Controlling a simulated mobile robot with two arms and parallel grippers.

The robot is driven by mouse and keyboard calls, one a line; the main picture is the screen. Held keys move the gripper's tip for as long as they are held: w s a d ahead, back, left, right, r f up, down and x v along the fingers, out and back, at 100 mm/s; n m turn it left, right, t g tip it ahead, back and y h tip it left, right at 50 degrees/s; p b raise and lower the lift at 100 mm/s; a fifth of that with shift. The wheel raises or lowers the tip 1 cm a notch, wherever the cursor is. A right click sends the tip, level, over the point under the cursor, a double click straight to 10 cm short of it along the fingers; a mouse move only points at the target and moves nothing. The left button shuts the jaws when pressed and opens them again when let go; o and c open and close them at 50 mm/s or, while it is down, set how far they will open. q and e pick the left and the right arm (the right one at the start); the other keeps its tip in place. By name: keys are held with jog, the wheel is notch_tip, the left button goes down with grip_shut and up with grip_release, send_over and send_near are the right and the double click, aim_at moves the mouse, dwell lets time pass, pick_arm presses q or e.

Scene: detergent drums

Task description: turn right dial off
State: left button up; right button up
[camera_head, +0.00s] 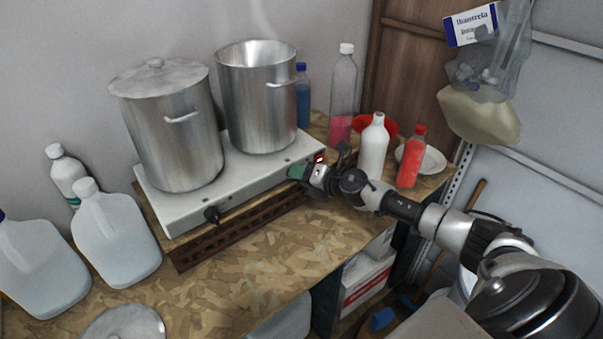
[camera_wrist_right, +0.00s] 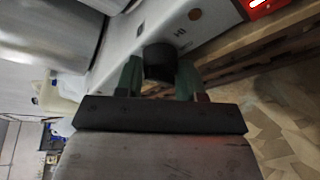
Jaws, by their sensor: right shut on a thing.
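The white two-burner hot plate (camera_head: 185,213) stands on the workbench with two metal pots on it. Its left dial (camera_head: 212,214) is black and stands free on the front face. My right gripper (camera_head: 298,174) is at the right end of that front face and hides the right dial there. In the right wrist view, the black right dial (camera_wrist_right: 160,62) sits between the two green fingers of my right gripper (camera_wrist_right: 160,80), which is shut on it. The dial's pointer mark cannot be made out. My left gripper is not in view.
A lidded pot (camera_head: 170,130) and an open, steaming pot (camera_head: 258,100) stand on the burners. A white bottle (camera_head: 373,150) and a red bottle (camera_head: 411,160) stand close behind my right arm. Jugs (camera_head: 112,235) crowd the left. The bench front is mostly clear.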

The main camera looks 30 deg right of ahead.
jog(key=shift+f, duration=0.2)
jog(key=o, duration=0.9)
jog(key=shift+s+r, duration=0.1)
jog(key=shift+b+v, duration=2.35)
jog(key=shift+v, duration=2.95)
